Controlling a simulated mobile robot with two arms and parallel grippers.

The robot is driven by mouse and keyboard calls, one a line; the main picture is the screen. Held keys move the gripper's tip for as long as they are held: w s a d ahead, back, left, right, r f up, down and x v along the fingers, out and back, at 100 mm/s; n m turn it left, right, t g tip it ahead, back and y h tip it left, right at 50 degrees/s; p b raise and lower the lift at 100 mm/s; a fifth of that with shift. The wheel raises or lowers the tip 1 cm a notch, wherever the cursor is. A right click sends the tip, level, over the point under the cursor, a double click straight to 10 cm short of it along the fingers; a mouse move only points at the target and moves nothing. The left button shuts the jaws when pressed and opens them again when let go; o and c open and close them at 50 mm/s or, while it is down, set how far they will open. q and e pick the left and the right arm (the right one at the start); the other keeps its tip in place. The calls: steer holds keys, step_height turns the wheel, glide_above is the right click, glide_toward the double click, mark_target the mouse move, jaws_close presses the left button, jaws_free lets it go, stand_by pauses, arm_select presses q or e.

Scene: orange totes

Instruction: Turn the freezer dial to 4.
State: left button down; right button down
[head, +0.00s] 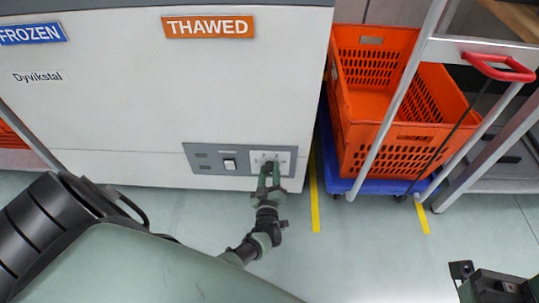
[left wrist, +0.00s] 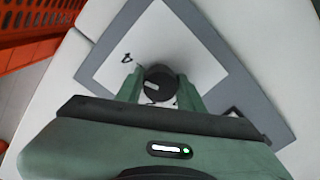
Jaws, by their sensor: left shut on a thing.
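The freezer dial (left wrist: 163,82) is a dark round knob with a pale mark, on a white plate (head: 286,155) at the right end of the grey control panel (head: 208,168). My left gripper (head: 268,170) is shut on the dial, with one green finger on each side in the left wrist view. A printed 4 (left wrist: 126,57) shows on the plate, up and left of the dial. The mark's exact setting cannot be told, and the gripper hides part of the plate. Part of my right arm's end (head: 492,283) shows at the bottom right; its fingers are not clear.
The white freezer (head: 110,110) bears FROZEN (head: 32,33) and THAWED (head: 208,27) labels. A rocker switch (head: 230,164) sits left of the dial. Orange totes (head: 375,150) on a blue dolly (head: 345,185) and a metal ladder frame (head: 405,80) stand to the right. The floor in front is clear.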

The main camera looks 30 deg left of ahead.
arm_select(q)
steer(key=shift+d+f+m, duration=0.1)
steer(key=shift+m, duration=0.4)
steer(key=c, duration=0.9)
jaws_free()
steer(key=shift+c, duration=0.2)
steer(key=p+v, duration=0.2)
steer(key=v, duration=0.5)
steer(key=shift+s, duration=0.4)
steer(key=shift+d, duration=0.15)
